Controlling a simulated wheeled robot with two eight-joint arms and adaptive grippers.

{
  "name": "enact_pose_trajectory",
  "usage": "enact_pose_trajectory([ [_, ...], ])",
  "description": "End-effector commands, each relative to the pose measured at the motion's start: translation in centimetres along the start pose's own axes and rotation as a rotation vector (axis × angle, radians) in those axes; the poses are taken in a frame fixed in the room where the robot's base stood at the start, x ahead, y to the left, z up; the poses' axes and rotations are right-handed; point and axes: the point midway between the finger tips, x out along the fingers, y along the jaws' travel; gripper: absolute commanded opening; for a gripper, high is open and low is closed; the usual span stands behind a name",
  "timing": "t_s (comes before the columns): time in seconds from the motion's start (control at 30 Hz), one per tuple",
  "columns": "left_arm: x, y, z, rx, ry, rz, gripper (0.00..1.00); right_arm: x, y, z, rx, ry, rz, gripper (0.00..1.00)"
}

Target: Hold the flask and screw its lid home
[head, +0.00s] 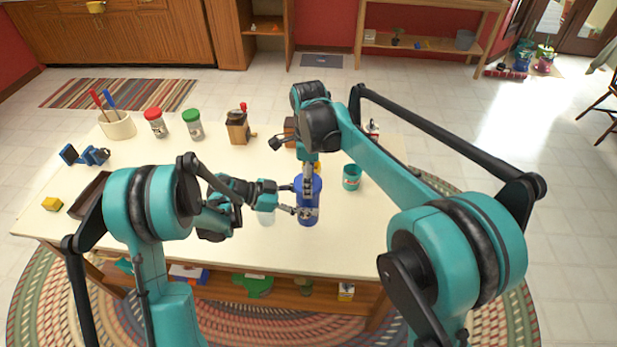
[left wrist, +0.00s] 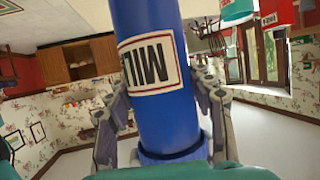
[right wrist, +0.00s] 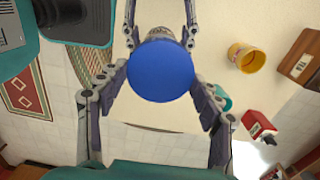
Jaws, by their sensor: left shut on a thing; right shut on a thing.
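The blue flask (head: 306,214) stands near the front middle of the table; its white label with "MILK" lettering shows in the left wrist view (left wrist: 155,62). My left gripper (head: 290,199) comes from the left and is shut on the flask's body, one finger on each side. My right gripper (head: 308,183) points down from above and is shut on the round blue lid (right wrist: 160,72) at the flask's top. The right wrist view looks straight down on the lid, which hides most of the flask. Whether a gap lies under the lid cannot be seen.
A teal mug (head: 351,178) stands just right of the flask, with a yellow mug (right wrist: 243,58) behind. Jars with red (head: 153,115) and green lids (head: 192,117) and a coffee grinder (head: 238,128) stand farther back. A brown tray (head: 88,196) lies left.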

Motion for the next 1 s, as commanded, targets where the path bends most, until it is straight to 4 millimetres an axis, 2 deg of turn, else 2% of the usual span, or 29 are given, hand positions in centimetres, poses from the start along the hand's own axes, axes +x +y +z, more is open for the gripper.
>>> enact_pose_trajectory([
  [0.2,0.04,0.10,0.03,0.002,-0.002,0.003,0.00,-0.02,0.08,0.07,0.534,-0.003,-0.002,0.50],
  [0.4,0.05,0.12,0.03,0.002,-0.002,0.003,0.00,0.00,0.12,0.12,0.870,-0.005,-0.002,0.50],
  [0.53,0.05,0.13,0.03,0.002,-0.002,0.003,0.00,0.01,0.12,0.13,0.945,-0.005,-0.002,0.50],
  [0.8,0.05,0.15,0.03,0.002,-0.002,0.004,0.00,0.00,0.10,0.12,0.950,-0.006,-0.003,0.50],
  [0.83,0.05,0.16,0.03,0.002,-0.002,0.004,0.00,0.00,0.10,0.12,0.950,-0.006,-0.003,0.73],
  [0.87,0.05,0.16,0.03,0.002,-0.002,0.004,0.00,0.00,0.09,0.12,0.950,-0.006,-0.003,0.81],
  [0.9,0.05,0.14,0.02,0.002,-0.001,0.004,0.00,0.00,0.10,0.11,0.949,-0.005,-0.003,0.86],
  [1.0,0.03,0.11,0.00,0.001,-0.001,0.003,0.00,0.02,0.13,0.11,0.949,-0.005,-0.002,0.86],
])
